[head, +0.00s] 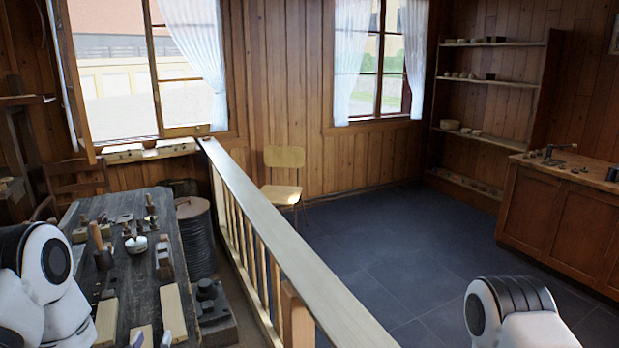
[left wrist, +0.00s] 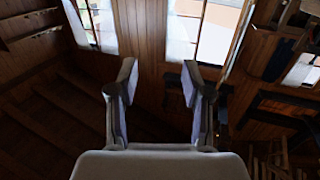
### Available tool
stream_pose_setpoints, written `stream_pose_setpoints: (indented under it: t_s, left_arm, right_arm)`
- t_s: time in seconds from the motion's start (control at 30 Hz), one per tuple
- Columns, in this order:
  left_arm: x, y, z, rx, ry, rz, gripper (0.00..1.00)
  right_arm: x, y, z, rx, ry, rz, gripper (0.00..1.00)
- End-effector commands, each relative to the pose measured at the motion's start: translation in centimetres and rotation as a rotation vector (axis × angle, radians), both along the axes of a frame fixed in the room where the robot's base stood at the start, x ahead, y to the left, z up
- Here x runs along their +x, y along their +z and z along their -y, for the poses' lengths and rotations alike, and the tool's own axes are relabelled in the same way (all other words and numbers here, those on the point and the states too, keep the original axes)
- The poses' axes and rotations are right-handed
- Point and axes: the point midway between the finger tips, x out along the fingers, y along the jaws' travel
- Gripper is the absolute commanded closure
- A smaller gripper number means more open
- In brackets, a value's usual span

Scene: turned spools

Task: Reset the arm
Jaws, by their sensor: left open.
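My left gripper (left wrist: 159,82) shows in the left wrist view with its two fingers wide apart and nothing between them. Behind the fingers are a wood-plank wall and bright windows. In the head view, white links of my left arm stand at the lower left, beside the workbench; I cannot make out the gripper's fingers there. A white, black-banded joint of my right arm shows at the lower right, and its gripper is out of the picture.
The dark workbench (head: 187,297) at the left holds tools, wood pieces and a small white bowl (head: 136,245). A pale wooden railing (head: 262,222) runs right of it. A chair (head: 282,192) stands behind the railing. A cabinet (head: 556,214) stands at the right. The tiled floor between is clear.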

Motion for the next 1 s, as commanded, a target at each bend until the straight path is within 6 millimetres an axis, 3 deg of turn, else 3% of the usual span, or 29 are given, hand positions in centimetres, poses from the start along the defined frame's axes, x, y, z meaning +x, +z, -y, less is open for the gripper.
stream_pose_setpoints:
  t_s: [0.03, 0.27, 0.47, 0.57, 0.6, 0.7, 0.8, 0.87, 1.0]
  left_arm:
    - [-0.4, -1.9, 0.4, 0.003, -0.008, -0.020, 0.51]
    - [-2.9, -9.0, 2.3, 0.011, -0.048, -0.161, 0.51]
    - [-7.5, -18.3, 4.3, -0.001, -0.091, -0.430, 0.51]
    - [-12.0, -24.3, 5.5, -0.017, -0.114, -0.649, 0.51]
    - [-14.6, -26.9, 6.0, -0.026, -0.121, -0.766, 0.51]
    - [-22.0, -31.6, 6.8, -0.054, -0.121, -1.070, 0.51]
    - [-28.4, -32.3, 7.0, -0.092, -0.090, -1.337, 0.51]
    - [-30.8, -32.4, 6.9, -0.115, -0.069, -1.441, 0.51]
    - [-30.8, -32.4, 6.9, -0.115, -0.069, -1.441, 0.51]
  right_arm:
    - [0.0, -1.0, 0.0, 0.000, 0.001, 0.001, 0.41]
    - [0.1, -3.3, 0.0, 0.000, 0.001, 0.001, 0.41]
    - [0.1, -5.8, 0.0, 0.000, 0.000, 0.000, 0.41]
    - [0.1, -7.3, -0.1, 0.000, 0.001, 0.000, 0.41]
    - [0.1, -8.0, -0.1, 0.000, 0.001, 0.000, 0.41]
    - [0.1, -8.9, -0.1, 0.000, 0.001, 0.000, 0.41]
    - [0.1, -8.5, -0.1, 0.000, 0.001, 0.000, 0.41]
    - [0.1, -8.4, -0.1, 0.000, 0.001, 0.001, 0.41]
    - [0.1, -8.4, -0.1, 0.000, 0.001, 0.001, 0.41]
